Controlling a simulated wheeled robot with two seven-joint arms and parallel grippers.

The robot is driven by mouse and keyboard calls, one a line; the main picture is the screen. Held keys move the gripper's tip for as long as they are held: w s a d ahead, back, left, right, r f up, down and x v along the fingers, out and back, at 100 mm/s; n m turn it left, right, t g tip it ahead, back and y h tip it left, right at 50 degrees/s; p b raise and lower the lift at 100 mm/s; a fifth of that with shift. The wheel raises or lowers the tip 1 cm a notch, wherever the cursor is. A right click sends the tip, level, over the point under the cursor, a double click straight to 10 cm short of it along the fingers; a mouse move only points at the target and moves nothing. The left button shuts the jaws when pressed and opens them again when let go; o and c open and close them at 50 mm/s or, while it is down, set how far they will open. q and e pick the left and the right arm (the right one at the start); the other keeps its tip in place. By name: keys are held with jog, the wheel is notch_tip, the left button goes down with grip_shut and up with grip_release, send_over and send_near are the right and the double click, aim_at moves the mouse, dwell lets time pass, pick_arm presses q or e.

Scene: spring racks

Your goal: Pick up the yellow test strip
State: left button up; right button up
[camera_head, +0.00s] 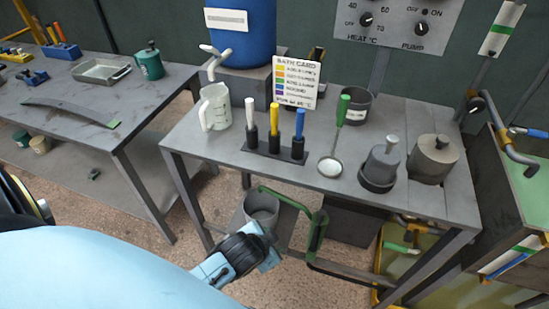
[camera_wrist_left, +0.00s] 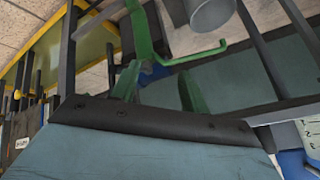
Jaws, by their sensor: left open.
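The yellow test strip (camera_head: 275,114) stands upright in the middle slot of a dark holder (camera_head: 262,152) on the grey table, between a white strip (camera_head: 250,111) and a blue strip (camera_head: 299,122). Its lower part is hidden in the holder. My left gripper (camera_head: 268,246) is in front of the table and below its top, well apart from the strip. In the left wrist view, its two fingers (camera_wrist_left: 160,88) stand apart with nothing between them. The yellow strip cannot be made out there. My right gripper is in neither view.
A measuring jug (camera_head: 215,108) stands left of the holder. A lettered card (camera_head: 296,80) is behind it. A green-handled ladle (camera_head: 340,120), a dark cup (camera_head: 356,107) and grey weights (camera_head: 433,160) are to the right. A bucket (camera_head: 261,208) and green bar (camera_head: 319,232) are near my gripper.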

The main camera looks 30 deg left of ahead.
pick_arm(q)
jog(key=w+d+r+m+t+h, duration=0.4)
jog(key=w+r+m+t, duration=0.5)
jog(key=w+r, duration=0.75)
jog(key=w+d+r+m+t+h, duration=0.1)
jog(key=d+r+m+h, duration=0.7)
jog(key=r+m, duration=0.4)
jog(key=s+d+r+m+g+h, duration=0.25)
jog(key=d+m+g, duration=0.3)
jog(key=m, duration=0.55)
jog(key=s+d+r+m+g+h, duration=0.2)
jog(key=d+r+m+g+h, duration=0.2)
jog(key=m+g, duration=0.45)
jog(key=m+y, duration=1.6)
jog(key=y, duration=0.5)
send_near(275, 106)
jog(key=shift+n+g+y, duration=0.25)
jog(key=shift+g, duration=0.15)
jog(key=x, duration=0.5)
jog(key=shift+w+f, duration=0.2)
jog(key=shift+w, duration=0.1)
jog(key=shift+x, duration=3.15)
jog(key=shift+w+d, duration=0.1)
jog(key=shift+w, duration=0.05)
